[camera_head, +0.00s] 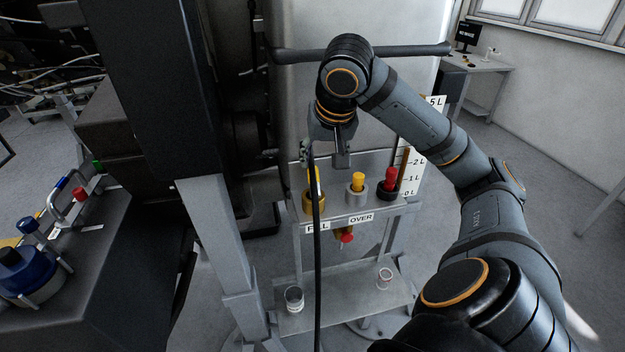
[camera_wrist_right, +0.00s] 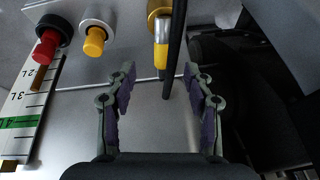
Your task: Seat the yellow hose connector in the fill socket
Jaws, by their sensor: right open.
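The yellow hose connector (camera_head: 314,182) stands upright in the brass-coloured fill socket (camera_head: 314,203), behind the label FILL. In the right wrist view its yellow end and silver body (camera_wrist_right: 160,57) show at the brass socket (camera_wrist_right: 160,8). How deep it sits I cannot tell. A black hose (camera_head: 317,275) runs beside it; its join to the connector is not clear. My right gripper (camera_head: 325,155) is open just above the connector. In the wrist view its fingers (camera_wrist_right: 159,78) stand apart to either side, with no visible contact. My left gripper is out of view.
A silver socket with a yellow plug (camera_head: 357,184) and a black socket with a red plug (camera_head: 390,179) stand right of the fill socket. Two cups (camera_head: 294,298) (camera_head: 385,279) stand on the lower shelf. A dark post rises at left.

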